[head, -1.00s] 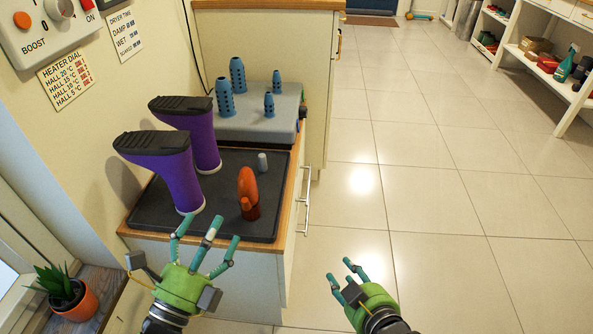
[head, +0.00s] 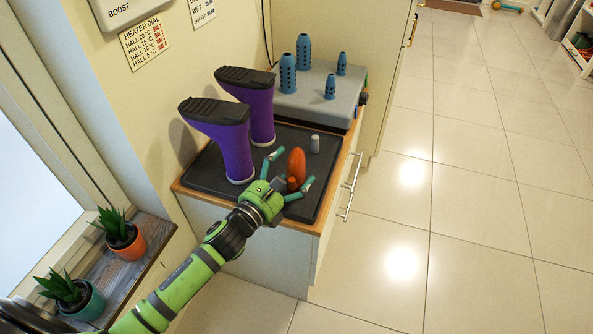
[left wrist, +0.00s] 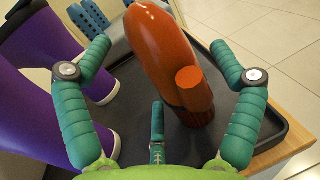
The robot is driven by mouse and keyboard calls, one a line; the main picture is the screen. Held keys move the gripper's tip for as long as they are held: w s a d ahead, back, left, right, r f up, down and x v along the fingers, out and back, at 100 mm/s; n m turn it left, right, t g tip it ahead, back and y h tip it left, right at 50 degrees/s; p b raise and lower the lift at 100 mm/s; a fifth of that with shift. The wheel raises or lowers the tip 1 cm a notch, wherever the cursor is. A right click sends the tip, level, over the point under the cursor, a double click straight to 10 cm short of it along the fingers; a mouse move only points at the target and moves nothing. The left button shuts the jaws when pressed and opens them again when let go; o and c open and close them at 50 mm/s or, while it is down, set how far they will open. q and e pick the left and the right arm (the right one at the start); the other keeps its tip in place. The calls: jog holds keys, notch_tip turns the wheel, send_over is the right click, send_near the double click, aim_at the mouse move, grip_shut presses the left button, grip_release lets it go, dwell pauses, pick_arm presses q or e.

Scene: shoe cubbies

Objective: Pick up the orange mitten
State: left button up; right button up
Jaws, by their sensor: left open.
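The orange mitten (head: 297,166) stands upright on the black tray (head: 221,188), its darker cuff at the bottom and its thumb stub toward me. In the left wrist view the mitten (left wrist: 163,50) rises in the middle, between the spread teal fingers. My left gripper (head: 288,174) is open at the near side of the mitten, with fingers to its left and right. In the left wrist view the open gripper (left wrist: 160,95) shows gaps between the side fingers and the mitten. My right gripper is out of view.
Two purple boots (head: 236,150) stand upside down on the tray, close to the left of my gripper. A small grey cylinder (head: 315,144) stands behind the mitten. A grey dryer (head: 330,101) with blue pegs is at the back. Potted plants (head: 124,236) sit on the sill.

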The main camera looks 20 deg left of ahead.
pick_arm(q)
jog(key=shift+w+d, duration=0.15)
jog(key=shift+w, duration=0.2)
jog(key=c, duration=1.2)
jog(key=shift+r, duration=0.15)
